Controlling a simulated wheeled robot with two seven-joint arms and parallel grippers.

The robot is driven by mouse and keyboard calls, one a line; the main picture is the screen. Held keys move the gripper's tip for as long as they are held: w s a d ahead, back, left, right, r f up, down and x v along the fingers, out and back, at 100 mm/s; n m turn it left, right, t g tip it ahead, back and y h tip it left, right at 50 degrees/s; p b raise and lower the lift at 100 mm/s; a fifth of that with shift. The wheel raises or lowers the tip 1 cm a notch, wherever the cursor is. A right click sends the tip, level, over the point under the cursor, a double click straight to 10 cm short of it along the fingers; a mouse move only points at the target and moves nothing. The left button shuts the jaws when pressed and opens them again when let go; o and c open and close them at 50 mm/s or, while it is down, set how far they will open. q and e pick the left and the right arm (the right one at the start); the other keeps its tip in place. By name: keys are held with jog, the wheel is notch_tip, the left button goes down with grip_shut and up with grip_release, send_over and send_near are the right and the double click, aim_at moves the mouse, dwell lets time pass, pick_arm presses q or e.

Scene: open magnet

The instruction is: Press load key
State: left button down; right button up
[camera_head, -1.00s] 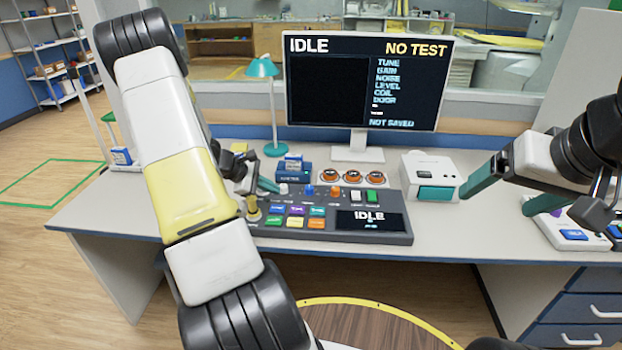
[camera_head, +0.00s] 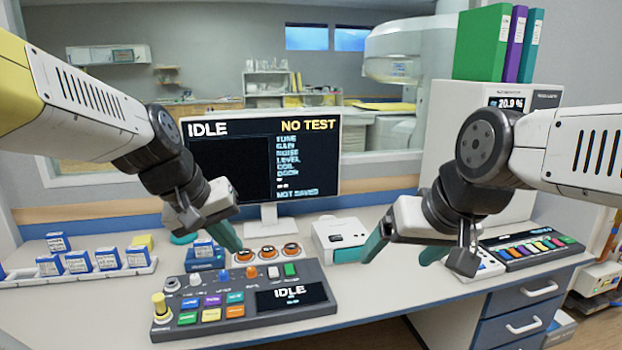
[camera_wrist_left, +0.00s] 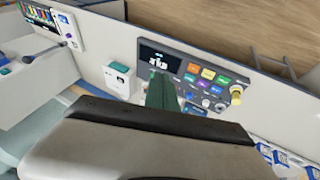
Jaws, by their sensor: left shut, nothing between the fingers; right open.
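The dark console (camera_head: 225,325) sits on the desk, with rows of coloured keys (camera_head: 212,300), knobs, and a small screen (camera_head: 292,295) reading IDLE. Key labels are too small to read, so I cannot tell which is the load key. My left gripper (camera_head: 232,240) is shut and empty, its teal fingertips above the console's back edge, apart from the keys. In the left wrist view its finger (camera_wrist_left: 162,92) shows before the console (camera_wrist_left: 215,82). My right gripper (camera_head: 400,252) is open and empty, right of the console.
A monitor (camera_head: 318,165) reads IDLE and NO TEST. Three orange-topped round items (camera_head: 270,252) and a white box (camera_head: 340,232) stand behind the console. A tray of blue-white boxes (camera_head: 95,268) is at left. A second keyed panel (camera_head: 530,245) is at right.

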pick_arm(q)
jog(key=s+r+m+t+y, duration=0.1)
jog(key=s+r+m, duration=0.1)
jog(key=s, duration=0.4)
jog(key=shift+s+d+m, duration=0.25)
jog(key=shift+s+m, duration=0.05)
jog(key=shift+m, duration=0.3)
